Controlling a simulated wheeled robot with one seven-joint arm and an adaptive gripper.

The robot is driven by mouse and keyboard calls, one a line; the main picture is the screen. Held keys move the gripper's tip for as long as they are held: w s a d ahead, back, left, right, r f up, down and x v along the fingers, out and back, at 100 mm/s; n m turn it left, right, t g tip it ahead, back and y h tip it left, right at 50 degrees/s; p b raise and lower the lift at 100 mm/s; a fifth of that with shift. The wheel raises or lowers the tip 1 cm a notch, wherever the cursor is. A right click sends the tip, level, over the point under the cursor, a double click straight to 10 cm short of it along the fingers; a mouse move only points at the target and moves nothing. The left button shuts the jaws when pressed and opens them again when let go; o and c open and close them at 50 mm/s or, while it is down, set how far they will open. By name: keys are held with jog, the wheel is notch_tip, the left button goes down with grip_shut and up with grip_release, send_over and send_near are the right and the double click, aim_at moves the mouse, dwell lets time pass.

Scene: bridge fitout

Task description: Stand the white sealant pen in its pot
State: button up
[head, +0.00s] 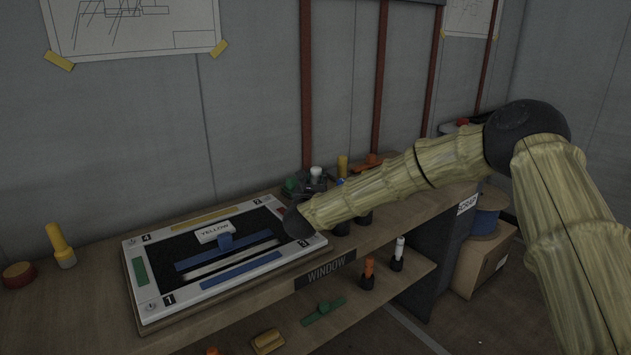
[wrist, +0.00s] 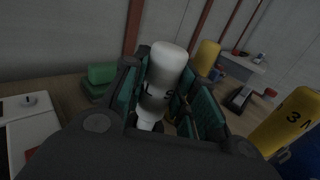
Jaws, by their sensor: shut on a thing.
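My gripper (head: 314,184) is at the back right corner of the framed board, above the bench top. In the wrist view my gripper (wrist: 168,98) is shut on a white sealant pen (wrist: 166,68), with a green-lined finger on each side. The pen is roughly upright, its wide rounded end up, and shows some dark lettering. Its white top (head: 316,172) also shows in the head view. Its lower end is hidden by the gripper, so I cannot tell whether it is in a pot or touches anything.
A yellow cylinder (wrist: 207,56) stands close behind, a green block (wrist: 101,74) to the left.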

jog(key=o, duration=1.1)
jog(key=s, duration=0.4)
jog(key=s+a, duration=0.1)
jog(key=s, duration=0.7)
jog(key=shift+a, duration=0.4)
